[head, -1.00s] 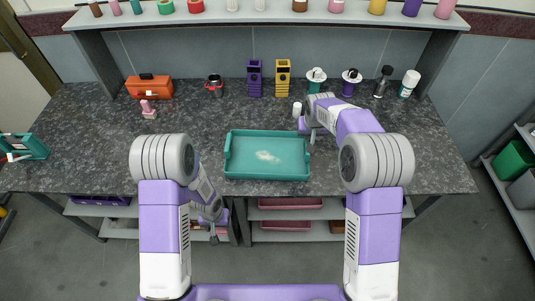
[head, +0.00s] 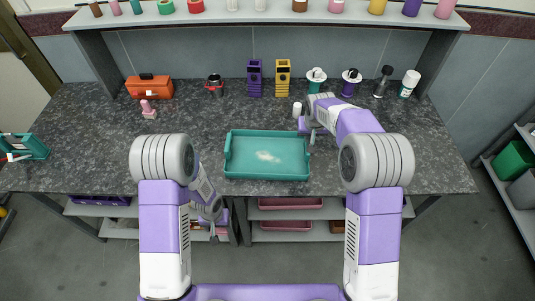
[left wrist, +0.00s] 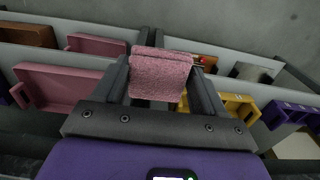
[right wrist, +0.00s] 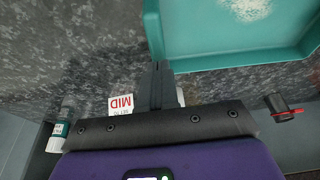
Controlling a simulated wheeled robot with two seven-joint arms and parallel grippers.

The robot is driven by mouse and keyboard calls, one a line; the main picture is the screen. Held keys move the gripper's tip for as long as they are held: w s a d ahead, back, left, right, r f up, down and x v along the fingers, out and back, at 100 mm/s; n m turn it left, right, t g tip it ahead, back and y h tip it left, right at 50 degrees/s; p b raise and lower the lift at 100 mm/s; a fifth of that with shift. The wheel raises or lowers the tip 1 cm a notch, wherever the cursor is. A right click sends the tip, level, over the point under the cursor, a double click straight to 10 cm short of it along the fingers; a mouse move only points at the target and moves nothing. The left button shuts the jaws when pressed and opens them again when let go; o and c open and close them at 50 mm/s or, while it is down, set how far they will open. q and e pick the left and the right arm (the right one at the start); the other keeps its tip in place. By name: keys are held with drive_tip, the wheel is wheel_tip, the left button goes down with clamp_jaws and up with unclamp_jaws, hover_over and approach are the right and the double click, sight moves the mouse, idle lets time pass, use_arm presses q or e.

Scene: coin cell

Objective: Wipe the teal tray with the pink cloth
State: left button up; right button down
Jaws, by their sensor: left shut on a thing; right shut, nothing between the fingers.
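The teal tray (head: 233,172) lies on the dark speckled counter with a whitish smudge (head: 266,156) on its floor. It also shows at the top of the right wrist view (right wrist: 200,56). My left gripper (head: 213,236) is low in front of the counter's front edge, beside the under-shelves. In the left wrist view it is shut on the folded pink cloth (left wrist: 160,76). I cannot make out the cloth in the head view. My right gripper (head: 311,137) is over the counter just right of the tray. In the right wrist view its fingers (right wrist: 160,72) are together and empty, beside the tray's corner.
A white cylinder (head: 297,109) stands behind the tray. An orange toolbox (head: 148,88), a dark cup (head: 215,86), purple (head: 254,78) and yellow (head: 283,78) holders stand along the back. Shelves with bins (head: 290,203) are under the counter.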

use_arm(q)
drive_tip(key=shift+f, duration=0.3)
use_arm(e)
drive_tip(key=shift+f, duration=0.4)
use_arm(q)
drive_tip(key=shift+r, duration=0.1)
drive_tip(key=shift+r+p, duration=2.1)
drive_tip(key=shift+r, duration=0.2)
use_arm(e)
drive_tip(key=shift+r, duration=3)
drive_tip(key=shift+r, duration=0.1)
